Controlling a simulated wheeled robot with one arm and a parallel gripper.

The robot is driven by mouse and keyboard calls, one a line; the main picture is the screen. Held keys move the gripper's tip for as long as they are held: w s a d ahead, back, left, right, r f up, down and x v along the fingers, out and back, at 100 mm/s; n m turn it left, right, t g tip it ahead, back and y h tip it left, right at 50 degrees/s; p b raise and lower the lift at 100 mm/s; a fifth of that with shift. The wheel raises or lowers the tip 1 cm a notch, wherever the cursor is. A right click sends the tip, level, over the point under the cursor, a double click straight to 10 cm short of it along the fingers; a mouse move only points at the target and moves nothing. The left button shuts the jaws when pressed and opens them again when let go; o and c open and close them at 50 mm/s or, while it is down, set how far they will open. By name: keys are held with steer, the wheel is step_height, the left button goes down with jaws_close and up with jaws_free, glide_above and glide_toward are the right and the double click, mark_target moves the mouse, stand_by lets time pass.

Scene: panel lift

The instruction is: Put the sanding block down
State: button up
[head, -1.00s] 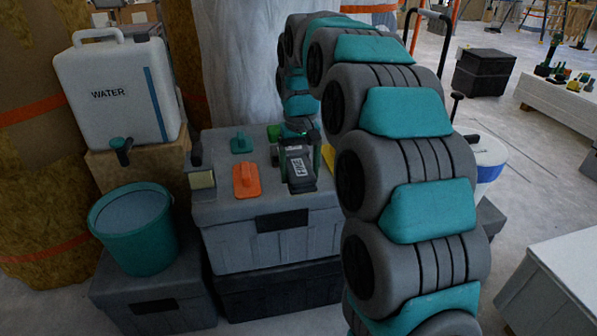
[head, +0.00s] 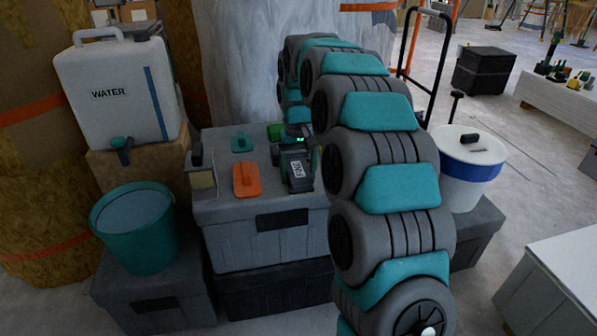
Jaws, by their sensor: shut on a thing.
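My gripper (head: 297,157) is over the right part of the grey case's top (head: 222,213), at the end of my arm. It is shut on a dark block with a white label, which I take to be the sanding block (head: 300,171). The block is low over the case top. I cannot tell whether it touches. My arm hides the area just right of it.
A teal bucket (head: 135,240) and water container (head: 118,95) stand left. A white bucket (head: 468,165) stands right.

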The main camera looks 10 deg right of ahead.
mark_target(299, 171)
steer(key=o, duration=1)
steer(key=shift+f, duration=0.1)
step_height(299, 171, up, 12)
steer(key=shift+r, duration=0.1)
